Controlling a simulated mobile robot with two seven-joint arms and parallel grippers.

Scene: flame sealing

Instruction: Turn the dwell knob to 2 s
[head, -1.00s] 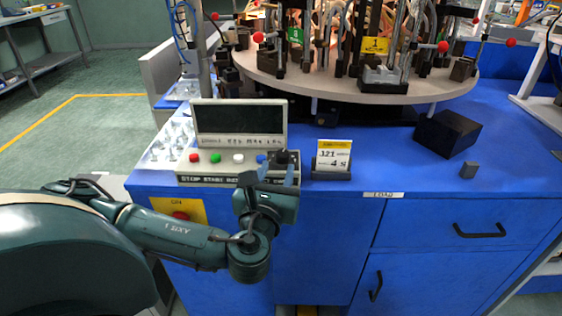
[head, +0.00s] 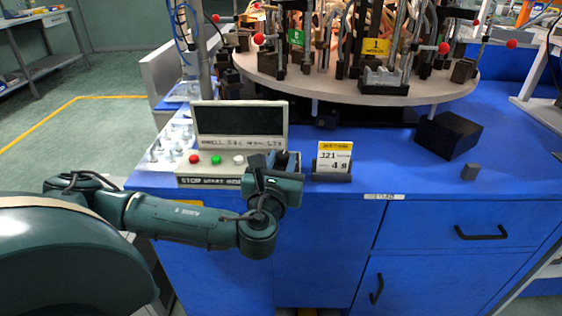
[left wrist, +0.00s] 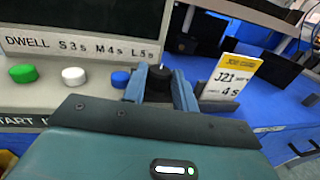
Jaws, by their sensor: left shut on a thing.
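The black dwell knob (left wrist: 158,80) sits at the right end of the control box (head: 208,181). In the left wrist view it stands between the two blue-grey fingers of my left gripper (left wrist: 158,92), which is shut on it. A small pale mark shows at the knob's top. In the head view my left gripper (head: 279,163) covers the knob. The label strip (left wrist: 80,47) reads DWELL S 3s, M 4s, L 5s; I see no 2 s on it. The job card (head: 334,156) reads J21 and 4 s. My right gripper is out of view.
Red (head: 195,159), green (head: 216,159) and white (head: 239,160) buttons lie left of the knob, with a blue button (left wrist: 120,79) closest to it. A dark screen (head: 240,120) stands behind. A round turntable (head: 300,88) with fixtures is at the back.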

